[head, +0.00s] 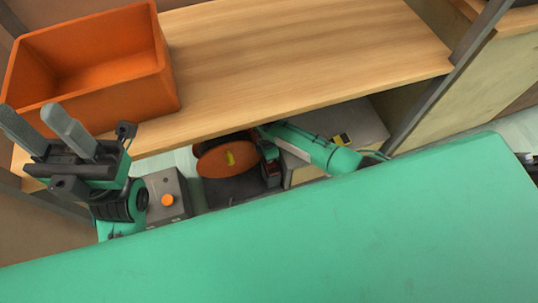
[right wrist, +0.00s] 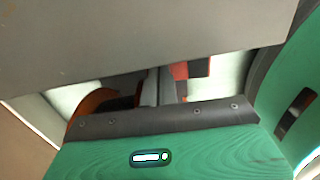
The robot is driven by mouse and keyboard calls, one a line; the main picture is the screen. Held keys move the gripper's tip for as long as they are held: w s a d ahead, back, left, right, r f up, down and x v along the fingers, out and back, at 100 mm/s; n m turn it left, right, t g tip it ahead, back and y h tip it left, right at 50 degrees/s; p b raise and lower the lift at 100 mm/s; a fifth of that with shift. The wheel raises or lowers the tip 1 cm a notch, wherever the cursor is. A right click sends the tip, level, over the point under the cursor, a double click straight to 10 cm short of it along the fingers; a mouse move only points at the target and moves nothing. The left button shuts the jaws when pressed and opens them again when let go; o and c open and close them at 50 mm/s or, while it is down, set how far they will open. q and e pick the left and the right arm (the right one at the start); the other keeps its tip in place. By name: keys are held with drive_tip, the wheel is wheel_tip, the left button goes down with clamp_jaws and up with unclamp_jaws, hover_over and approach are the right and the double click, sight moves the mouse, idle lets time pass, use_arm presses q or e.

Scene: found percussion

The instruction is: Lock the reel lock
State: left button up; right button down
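The reel is an orange disc (head: 222,160) low under the wooden shelf in the head view, with a small yellow lever (head: 231,158) near its middle that looks like the reel lock. An orange edge (right wrist: 92,104) shows at the left in the right wrist view. My right gripper (right wrist: 158,88) has its fingers close together with nothing visible between them. In the head view its arm reaches under the shelf and ends just right of the disc; its fingertips are hidden there. My left gripper (head: 35,115) is open and empty, pointing up before the orange bin.
A wooden shelf (head: 300,50) hangs over the reel, with an orange bin (head: 90,65) on its left. A grey box with an orange knob (head: 168,200) stands left of the reel. A grey surface (right wrist: 130,40) fills the top of the right wrist view.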

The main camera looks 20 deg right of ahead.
drive_tip(key=shift+w+d+f, duration=0.1)
drive_tip(key=shift+f, duration=0.2)
drive_tip(key=shift+w+r+p, duration=0.2)
drive_tip(key=shift+r+p, duration=0.5)
drive_tip(key=shift+p, duration=0.15)
wheel_tip(320, 180, up, 7)
drive_tip(key=p, duration=0.8)
drive_tip(key=shift+r, duration=0.15)
